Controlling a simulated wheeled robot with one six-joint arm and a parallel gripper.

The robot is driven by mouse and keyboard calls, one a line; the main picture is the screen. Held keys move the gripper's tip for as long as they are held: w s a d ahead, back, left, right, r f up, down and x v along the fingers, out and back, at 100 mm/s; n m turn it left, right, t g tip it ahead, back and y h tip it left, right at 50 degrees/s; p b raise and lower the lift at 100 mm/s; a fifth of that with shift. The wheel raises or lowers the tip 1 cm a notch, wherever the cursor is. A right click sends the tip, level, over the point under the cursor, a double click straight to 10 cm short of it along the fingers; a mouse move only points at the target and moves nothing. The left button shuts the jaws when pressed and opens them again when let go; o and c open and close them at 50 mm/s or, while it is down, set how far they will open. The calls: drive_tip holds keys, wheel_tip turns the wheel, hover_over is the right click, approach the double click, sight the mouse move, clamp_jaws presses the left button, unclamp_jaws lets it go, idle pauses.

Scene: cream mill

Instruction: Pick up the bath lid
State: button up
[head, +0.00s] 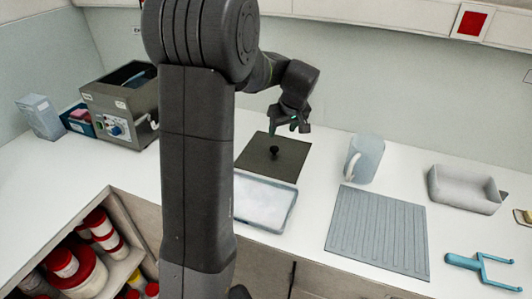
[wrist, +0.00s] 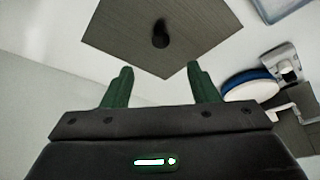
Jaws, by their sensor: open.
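The bath lid (head: 258,160) is a flat dark grey-brown square plate lying on the white counter, with a black knob (head: 275,151) standing up at its middle. In the wrist view the lid (wrist: 200,25) fills the top centre, and its knob (wrist: 160,36) shows between and beyond my fingertips. My gripper (head: 289,127) is above the lid, apart from it, a little behind the knob in the head view. In the wrist view my gripper (wrist: 160,82) has its two green fingers wide apart, with nothing between them.
A pale tray (head: 262,203) lies directly in front of the lid. A clear jug (head: 363,158) stands to its right, with a ribbed blue-grey mat (head: 378,232) in front of the jug. A metal bath (head: 124,105) with a control panel stands at the left. A grey bin (head: 465,189) is farther right.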

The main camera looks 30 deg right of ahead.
drive_tip(key=p, duration=0.1)
hover_over(275, 148)
drive_tip(key=s, duration=0.3)
drive_tip(key=f, duration=0.6)
drive_tip(key=shift+w+a+f, duration=0.2)
drive_tip(key=shift+f, duration=0.15)
drive_tip(key=shift+p+x, duration=0.9)
drive_tip(key=shift+x, duration=1.65)
drive_tip(key=shift+a, duration=0.1)
drive_tip(key=c, duration=1.1)
drive_tip(key=shift+r, duration=0.1)
